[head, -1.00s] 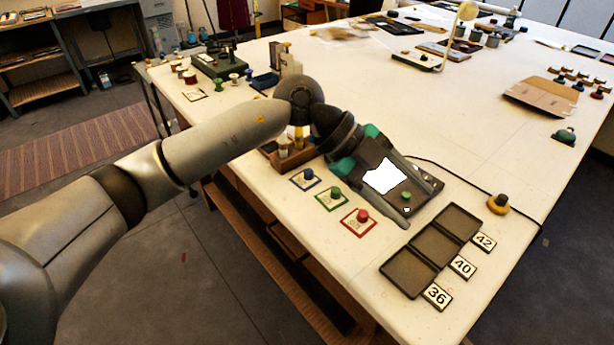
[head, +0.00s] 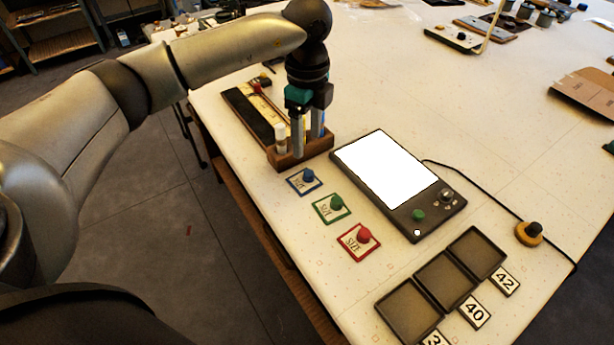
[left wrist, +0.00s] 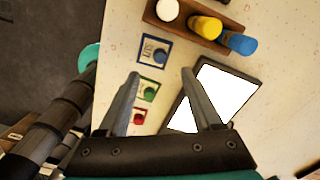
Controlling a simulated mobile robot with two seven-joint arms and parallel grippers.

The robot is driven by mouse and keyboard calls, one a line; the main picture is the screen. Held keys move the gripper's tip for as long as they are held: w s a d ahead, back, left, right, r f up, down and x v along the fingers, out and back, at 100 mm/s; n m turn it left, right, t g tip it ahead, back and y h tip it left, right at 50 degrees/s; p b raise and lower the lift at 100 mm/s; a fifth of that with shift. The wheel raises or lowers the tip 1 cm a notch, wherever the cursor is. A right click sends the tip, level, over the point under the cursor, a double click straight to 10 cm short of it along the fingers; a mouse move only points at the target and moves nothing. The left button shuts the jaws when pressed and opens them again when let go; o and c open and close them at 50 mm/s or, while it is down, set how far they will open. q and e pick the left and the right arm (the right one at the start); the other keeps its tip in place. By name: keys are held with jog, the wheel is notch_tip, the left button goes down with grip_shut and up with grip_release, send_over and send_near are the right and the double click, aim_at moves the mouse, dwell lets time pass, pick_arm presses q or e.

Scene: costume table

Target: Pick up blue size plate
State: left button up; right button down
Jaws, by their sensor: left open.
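The blue size plate (head: 304,182) is a small blue-edged card with a blue knob, lying on the table at the near edge. It also shows in the left wrist view (left wrist: 148,55), beyond my fingertips and nearer the left finger. My left gripper (head: 307,150) points down above the wooden holder, behind the blue plate in the head view; in the left wrist view its fingers (left wrist: 161,73) are apart with nothing between them. The green size plate (head: 329,209) and red size plate (head: 358,241) lie in a row with the blue one.
A wooden holder (head: 287,161) with coloured-capped bottles stands close behind the blue plate. A dark tablet with a white screen (head: 384,168) lies to the right. An empty three-part tray (head: 441,281) with number tiles 40 (head: 474,312) and 42 (head: 505,281) is nearer.

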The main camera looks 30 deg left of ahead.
aim_at(308, 172)
pick_arm(q)
notch_tip(308, 172, down, 4)
jog(key=shift+r, duration=0.15)
jog(key=shift+f, duration=0.55)
notch_tip(308, 172, down, 4)
jog(key=shift+f, duration=0.15)
jog(key=shift+d, duration=0.1)
pick_arm(e)
jog(key=shift+w+a+f, duration=0.1)
jog(key=shift+w+f, duration=0.05)
jog(key=shift+w, duration=0.75)
pick_arm(q)
jog(key=shift+c, duration=0.3)
jog(key=shift+c, duration=0.7)
grip_shut()
pick_arm(e)
jog(key=shift+s, duration=0.15)
